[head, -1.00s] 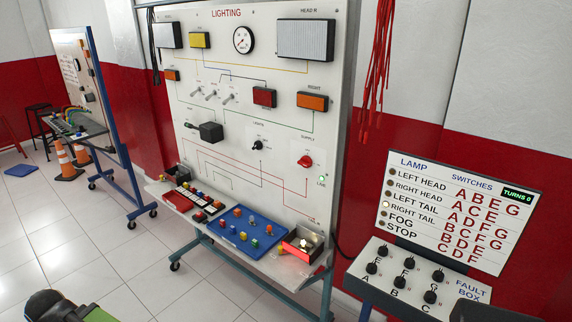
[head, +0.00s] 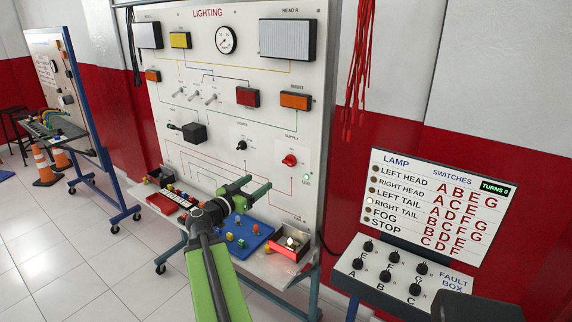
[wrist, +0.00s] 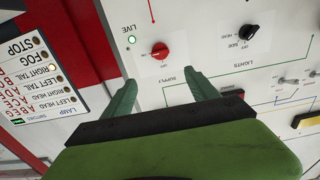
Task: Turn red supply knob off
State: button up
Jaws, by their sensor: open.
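The red supply knob (head: 289,160) is on the white lighting panel (head: 262,201), at its right side under the word SUPPLY. In the wrist view the red knob (wrist: 160,50) sits beyond the fingertips, roughly centred between them, and not touched. A small green LIVE lamp (head: 306,178) glows below right of the knob; it also shows in the wrist view (wrist: 131,40). My gripper (head: 254,187) is open and empty in front of the panel, lower left of the knob in the head view. Its two green fingers (wrist: 160,88) are spread apart in the wrist view.
A black lights knob (head: 241,145) is left of the red knob. Red leads (head: 357,70) hang at right. A fault box (head: 395,277) stands at lower right.

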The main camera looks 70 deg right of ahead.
aim_at(287, 162)
jog(key=x, duration=1.7)
jog(key=shift+d, duration=0.2)
jog(key=c, duration=1.4)
